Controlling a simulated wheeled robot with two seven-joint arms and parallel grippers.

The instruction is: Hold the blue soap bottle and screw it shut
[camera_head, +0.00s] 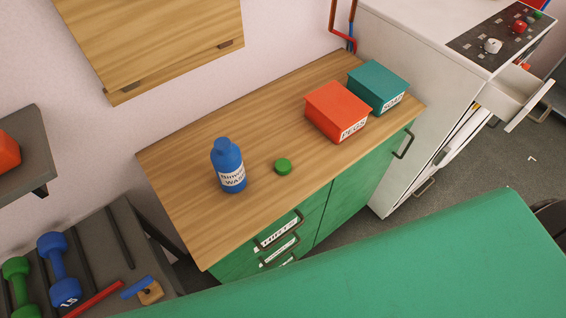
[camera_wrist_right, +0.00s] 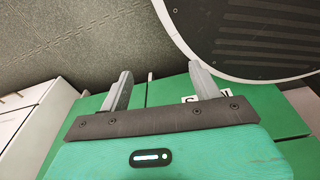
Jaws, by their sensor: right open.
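The blue soap bottle (camera_head: 230,172) stands upright on the wooden countertop, with a white label on its front. A small green cap (camera_head: 283,167) lies on the countertop just right of the bottle, apart from it. Neither gripper shows in the head view. My right gripper (camera_wrist_right: 159,72) shows in the right wrist view with its two grey fingers apart and nothing between them. The bottle and cap are not in that wrist view. My left gripper is not seen.
On the countertop (camera_head: 185,210), a red box (camera_head: 338,110) and a teal box (camera_head: 378,86) stand to the right. A wooden wall cabinet (camera_head: 150,40) hangs above. A rack (camera_head: 95,240) with dumbbells is at lower left. A white appliance (camera_head: 425,60) with an open drawer is at right.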

